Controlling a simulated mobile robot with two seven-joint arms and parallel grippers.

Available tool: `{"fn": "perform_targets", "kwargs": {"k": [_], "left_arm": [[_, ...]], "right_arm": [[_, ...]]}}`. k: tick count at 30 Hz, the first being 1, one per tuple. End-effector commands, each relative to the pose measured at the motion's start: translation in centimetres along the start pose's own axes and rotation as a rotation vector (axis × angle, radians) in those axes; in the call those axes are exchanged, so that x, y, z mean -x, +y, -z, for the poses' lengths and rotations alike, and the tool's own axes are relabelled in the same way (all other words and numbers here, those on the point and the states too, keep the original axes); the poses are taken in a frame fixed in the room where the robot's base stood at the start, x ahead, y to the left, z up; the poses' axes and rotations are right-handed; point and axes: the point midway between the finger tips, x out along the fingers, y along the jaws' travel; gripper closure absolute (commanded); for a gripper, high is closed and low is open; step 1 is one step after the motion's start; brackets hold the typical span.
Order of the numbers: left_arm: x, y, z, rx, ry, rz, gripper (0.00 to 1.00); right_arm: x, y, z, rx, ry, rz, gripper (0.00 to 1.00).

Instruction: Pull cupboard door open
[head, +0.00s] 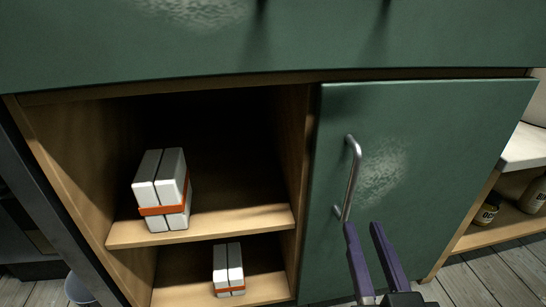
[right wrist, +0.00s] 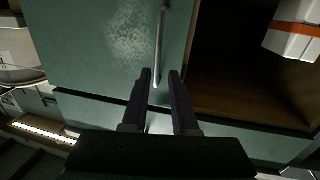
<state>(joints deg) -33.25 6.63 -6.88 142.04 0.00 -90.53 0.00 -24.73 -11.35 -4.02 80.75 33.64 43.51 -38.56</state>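The green cupboard door (head: 418,150) is on the right of the cabinet and looks shut against its frame. Its upright metal bar handle (head: 352,178) is near the door's left edge. The handle also shows in the right wrist view (right wrist: 160,45), just beyond my fingertips. My right gripper (head: 363,227) is open and empty, with two dark purple fingers close to the handle's lower end. In the right wrist view the gripper (right wrist: 160,74) has the handle lined up with the gap between its fingers; I cannot tell if they touch. My left gripper is not in view.
An open wooden shelf compartment (head: 200,240) is left of the door. It holds white blocks with orange bands on its upper (head: 161,188) and lower (head: 228,268) levels. Dark jars (head: 487,212) stand on a shelf at the right. Plank floor (head: 490,275) lies at the lower right.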

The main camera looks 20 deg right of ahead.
Motion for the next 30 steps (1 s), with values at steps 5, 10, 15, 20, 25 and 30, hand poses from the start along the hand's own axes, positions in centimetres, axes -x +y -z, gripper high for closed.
{"fn": "perform_targets", "kwargs": {"k": [5, 10, 15, 20, 25, 30], "left_arm": [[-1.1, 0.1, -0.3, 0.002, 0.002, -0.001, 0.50], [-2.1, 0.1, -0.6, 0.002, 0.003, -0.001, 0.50], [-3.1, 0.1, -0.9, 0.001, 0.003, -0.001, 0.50], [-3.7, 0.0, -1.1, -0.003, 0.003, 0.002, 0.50], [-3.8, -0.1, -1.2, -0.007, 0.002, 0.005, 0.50], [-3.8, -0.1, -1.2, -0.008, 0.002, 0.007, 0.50]], "right_arm": [[-1.0, 0.3, -0.8, 0.002, 0.010, -0.018, 0.73], [-4.0, 0.3, -0.8, 0.001, 0.012, -0.017, 0.73], [-7.2, 0.3, -0.8, 0.001, 0.011, -0.016, 0.73], [-9.2, 0.4, -0.7, 0.001, 0.008, -0.015, 0.73], [-9.9, 0.4, -0.6, 0.003, 0.007, -0.015, 0.73], [-9.8, 0.4, -0.5, 0.003, 0.006, -0.014, 0.73]]}}
